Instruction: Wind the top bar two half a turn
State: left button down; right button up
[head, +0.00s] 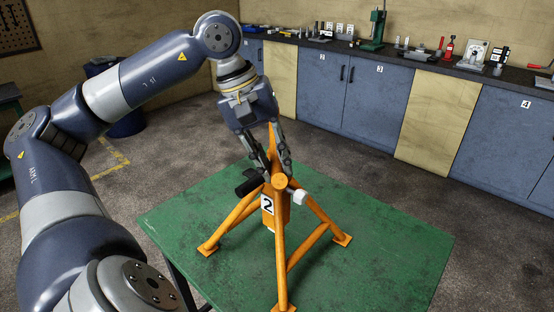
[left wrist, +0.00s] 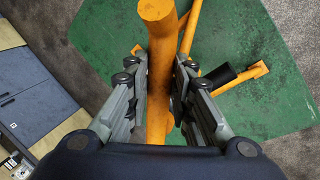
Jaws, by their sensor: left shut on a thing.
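An orange tripod-like jack stand with a plate marked 2 (head: 267,205) stands on the green table (head: 400,250). My left gripper (head: 277,168) reaches down from above onto the stand's top. Its two fingers lie on either side of an orange bar (head: 271,142) and are shut on it. In the left wrist view the bar (left wrist: 160,70) runs between the fingers (left wrist: 160,105), its rounded end toward the top of the picture. A black cylindrical grip (head: 249,186) sticks out left of the stand's head and a white knob (head: 300,197) right. The fingers partly hide the bar.
Orange splayed legs with flat feet (head: 342,240) spread over the table, with bare green top around them. A workbench with blue cabinets (head: 345,90) and several tools runs along the far wall. A dark blue drum (head: 125,125) stands on the floor behind my left arm.

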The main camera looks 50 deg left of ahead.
pick_arm(q)
jog(key=shift+s+a+r+m, duration=0.1)
jog(key=shift+a+r+m, duration=0.05)
jog(key=shift+a+m, duration=0.15)
dwell(0.4)
jog(key=c, duration=1.4)
grip_release()
jog(key=v, duration=1.2)
